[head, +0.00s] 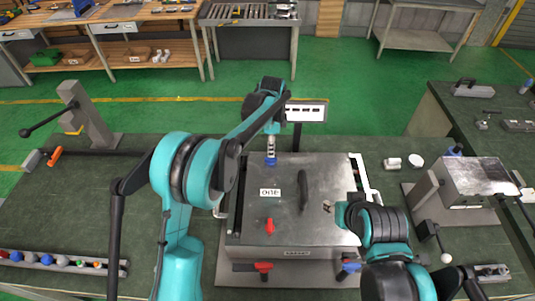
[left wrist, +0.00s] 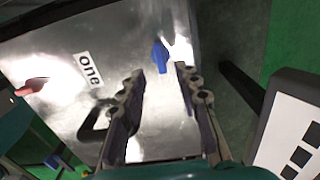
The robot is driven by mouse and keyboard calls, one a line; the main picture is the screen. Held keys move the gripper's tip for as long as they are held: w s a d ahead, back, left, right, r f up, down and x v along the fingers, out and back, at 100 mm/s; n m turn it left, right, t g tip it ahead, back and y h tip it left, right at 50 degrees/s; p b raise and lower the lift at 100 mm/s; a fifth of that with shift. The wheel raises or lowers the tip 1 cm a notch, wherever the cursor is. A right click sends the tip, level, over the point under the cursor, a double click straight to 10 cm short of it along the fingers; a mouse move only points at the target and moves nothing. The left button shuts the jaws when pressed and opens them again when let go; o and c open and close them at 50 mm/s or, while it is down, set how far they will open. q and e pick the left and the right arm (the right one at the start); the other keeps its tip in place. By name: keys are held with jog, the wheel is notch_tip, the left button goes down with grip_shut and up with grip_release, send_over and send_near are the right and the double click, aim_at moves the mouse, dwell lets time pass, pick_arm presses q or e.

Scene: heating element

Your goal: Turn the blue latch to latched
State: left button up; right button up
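The blue latch (head: 271,160) sits at the far edge of a metal box lid (head: 285,180), left of the lid's middle. In the left wrist view the blue latch (left wrist: 160,57) shows just beyond and between the fingertips. My left gripper (head: 271,150) is over the latch, its fingers (left wrist: 161,72) open and apart with nothing held. A red latch (head: 270,226) sits at the near part of the lid; it also shows in the left wrist view (left wrist: 30,88). My right gripper (head: 352,198) is at the lid's right side, mostly hidden by its own arm.
A black handle (head: 303,190) rises from the lid beside a white label (head: 270,193). A red handle (head: 263,267) and a blue handle (head: 349,266) are at the box front. A white panel (head: 305,111) stands behind the box. A metal block (head: 478,177) is at the right.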

aim_at(274, 162)
pick_arm(q)
notch_tip(274, 162, down, 6)
jog(key=shift+r, duration=0.2)
grip_shut()
